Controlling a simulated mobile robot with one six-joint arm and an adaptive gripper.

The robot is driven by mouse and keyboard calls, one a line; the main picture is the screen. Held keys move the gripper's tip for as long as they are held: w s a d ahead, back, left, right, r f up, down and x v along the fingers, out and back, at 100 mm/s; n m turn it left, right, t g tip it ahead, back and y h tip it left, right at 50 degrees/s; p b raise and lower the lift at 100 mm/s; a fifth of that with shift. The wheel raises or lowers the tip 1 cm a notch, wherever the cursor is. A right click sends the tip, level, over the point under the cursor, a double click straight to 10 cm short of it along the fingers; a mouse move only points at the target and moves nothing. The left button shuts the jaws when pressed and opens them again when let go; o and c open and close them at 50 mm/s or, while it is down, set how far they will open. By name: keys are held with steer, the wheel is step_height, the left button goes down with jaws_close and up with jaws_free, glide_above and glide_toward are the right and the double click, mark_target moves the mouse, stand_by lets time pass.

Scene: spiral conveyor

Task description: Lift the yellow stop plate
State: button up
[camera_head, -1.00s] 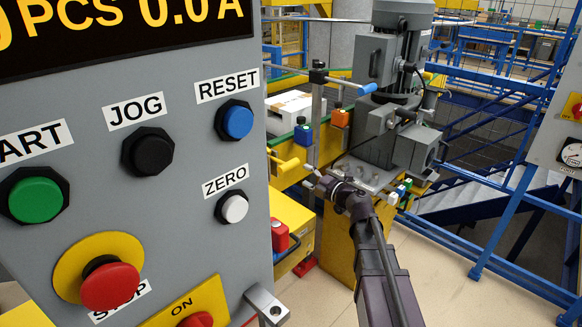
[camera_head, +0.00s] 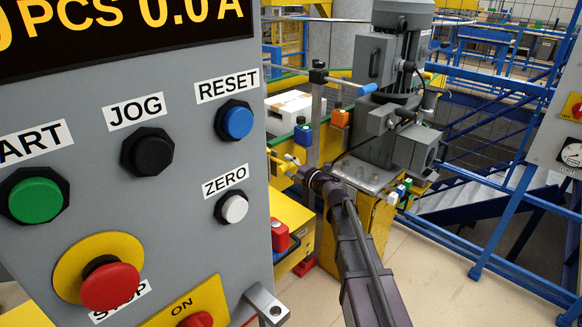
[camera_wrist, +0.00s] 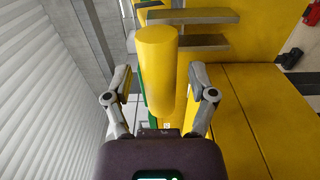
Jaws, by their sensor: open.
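A yellow rounded bar (camera_wrist: 157,62), which looks like the grip of the yellow stop plate, stands out toward the wrist camera. My gripper (camera_wrist: 158,84) is open, with one finger on each side of the bar in the wrist view. Gaps show between the bar and both fingers, and neither seems to touch it. In the head view my gripper (camera_head: 298,174) is at the yellow part (camera_head: 281,164) beside the conveyor, left of the grey machine. The arm and gripper partly hide this spot, and the plate itself is hard to tell from other yellow surfaces.
A grey control panel (camera_head: 180,190) with buttons fills the left foreground. A grey motor machine (camera_head: 392,90) stands behind my arm. A white box (camera_head: 290,108) lies on the conveyor. Blue railings (camera_head: 505,200) stand at right. Open floor (camera_head: 450,290) lies at front right.

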jaws_close()
steer(key=shift+d, duration=0.35)
steer(key=shift+a, duration=0.25)
steer(key=shift+s+a+f+b, duration=0.1)
steer(key=shift+a+b, duration=0.2)
steer(key=shift+b, duration=0.05)
